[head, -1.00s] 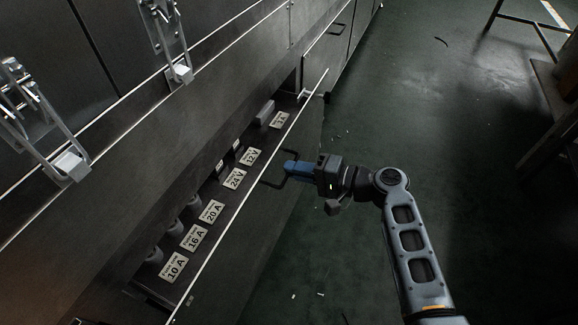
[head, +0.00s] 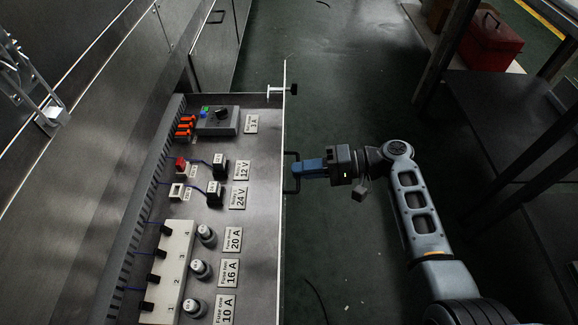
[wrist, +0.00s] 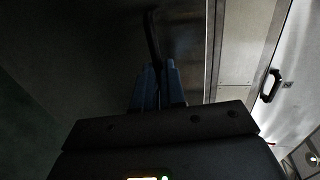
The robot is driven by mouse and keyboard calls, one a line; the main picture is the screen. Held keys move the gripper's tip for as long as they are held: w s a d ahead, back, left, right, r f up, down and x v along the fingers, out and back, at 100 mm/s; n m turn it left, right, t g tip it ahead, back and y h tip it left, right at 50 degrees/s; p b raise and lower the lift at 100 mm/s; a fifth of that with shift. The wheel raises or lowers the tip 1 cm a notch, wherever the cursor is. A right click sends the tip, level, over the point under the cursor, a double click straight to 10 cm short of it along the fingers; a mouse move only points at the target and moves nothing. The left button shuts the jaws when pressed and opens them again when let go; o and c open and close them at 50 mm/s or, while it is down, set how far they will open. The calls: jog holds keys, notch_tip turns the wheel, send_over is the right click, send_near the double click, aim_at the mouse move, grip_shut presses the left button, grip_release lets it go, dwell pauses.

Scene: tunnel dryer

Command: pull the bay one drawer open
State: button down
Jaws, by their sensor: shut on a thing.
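The drawer (head: 262,215) stands well out from the dark cabinet, its inside open to view. Its black bar handle (head: 287,173) is on the front face, on the drawer's right side in the head view. My gripper (head: 300,170), with blue fingers, is shut on this handle. In the wrist view the blue fingers (wrist: 158,88) close around the dark handle bar (wrist: 152,40). The drawer holds labelled fuses (head: 200,270), relays (head: 216,180) and a grey control box (head: 217,121) with a black knob.
A white latch with a black knob (head: 292,89) sticks out at the drawer's far corner. A dark bench (head: 520,140) stands at the right, with a red toolbox (head: 490,40) behind it. The green floor between is mostly clear.

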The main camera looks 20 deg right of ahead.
jog(key=shift+s+d, duration=0.1)
jog(key=shift+d, duration=0.2)
jog(key=c, duration=1.2)
grip_release()
jog(key=p+v, duration=0.1)
jog(key=v, duration=0.6)
jog(key=shift+s+d, duration=0.1)
jog(key=shift+d, duration=0.25)
